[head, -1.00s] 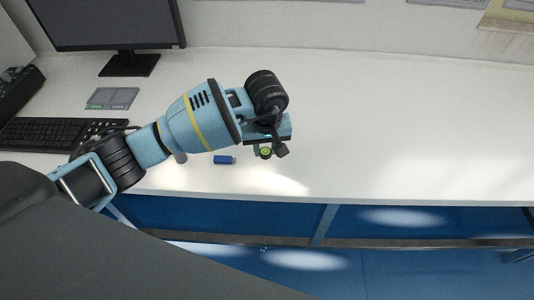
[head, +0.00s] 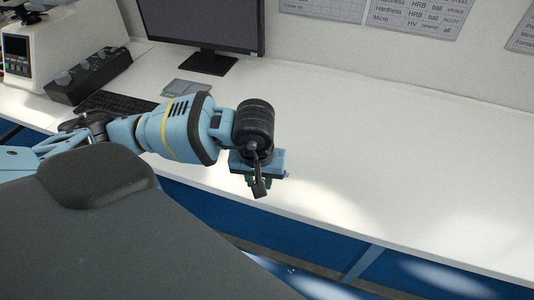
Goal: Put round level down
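My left gripper (head: 259,182) hangs over the front edge area of the white table (head: 400,150), pointing down, seen from above and behind. Its fingers are mostly hidden under the wrist, so their opening does not show. A small green patch shows below the gripper body; I cannot tell whether it is the round level or part of the gripper. The round level is not clearly visible now. My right gripper is not in view.
A monitor (head: 205,27) and a black keyboard (head: 118,103) stand at the back left. A grey flat case (head: 187,88) lies before the monitor. A tester (head: 35,50) and a dark box (head: 88,75) are far left. The table right of the gripper is clear.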

